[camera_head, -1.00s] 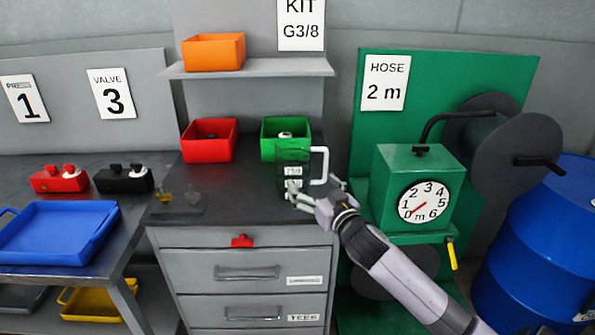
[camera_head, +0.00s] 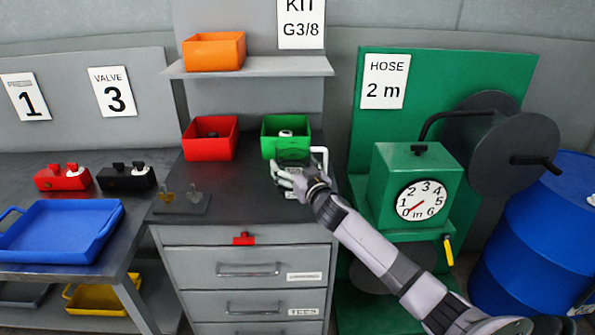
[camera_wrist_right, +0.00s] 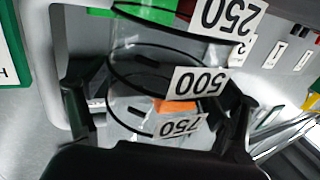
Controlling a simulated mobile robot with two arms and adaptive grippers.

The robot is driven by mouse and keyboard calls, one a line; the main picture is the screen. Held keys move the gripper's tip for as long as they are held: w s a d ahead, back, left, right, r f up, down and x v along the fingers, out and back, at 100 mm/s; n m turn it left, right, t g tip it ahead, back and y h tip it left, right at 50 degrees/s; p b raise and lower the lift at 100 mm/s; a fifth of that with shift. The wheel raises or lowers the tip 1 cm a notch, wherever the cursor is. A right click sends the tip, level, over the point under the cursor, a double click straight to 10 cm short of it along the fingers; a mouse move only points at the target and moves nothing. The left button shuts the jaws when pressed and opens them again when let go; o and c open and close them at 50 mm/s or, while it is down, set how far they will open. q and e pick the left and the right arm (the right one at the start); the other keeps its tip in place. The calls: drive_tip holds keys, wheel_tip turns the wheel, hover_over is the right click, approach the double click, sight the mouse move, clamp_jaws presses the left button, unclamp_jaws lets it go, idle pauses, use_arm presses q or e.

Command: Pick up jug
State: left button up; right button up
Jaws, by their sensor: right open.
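The jug (camera_head: 293,155) is clear with a white handle (camera_head: 325,158) on its right side. It stands on the dark cabinet top in front of the green bin, its lower part hidden by my gripper. My right gripper (camera_head: 285,180) is open at the jug. In the right wrist view the jug (camera_wrist_right: 150,72) shows its 250, 500 and 750 labels. It lies between the two spread fingers of my right gripper (camera_wrist_right: 160,115). I cannot tell whether the fingers touch it. My left gripper is not in view.
A green bin (camera_head: 271,148) and a red bin (camera_head: 192,147) stand behind on the cabinet. A small stand with hooks (camera_head: 182,205) is at its left front edge. The green hose reel box (camera_head: 390,180) is close on the right. The cabinet top between stand and jug is clear.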

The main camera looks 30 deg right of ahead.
drive_tip(key=c, duration=0.9)
drive_tip(key=shift+c, duration=0.7)
drive_tip(key=shift+r, duration=0.15)
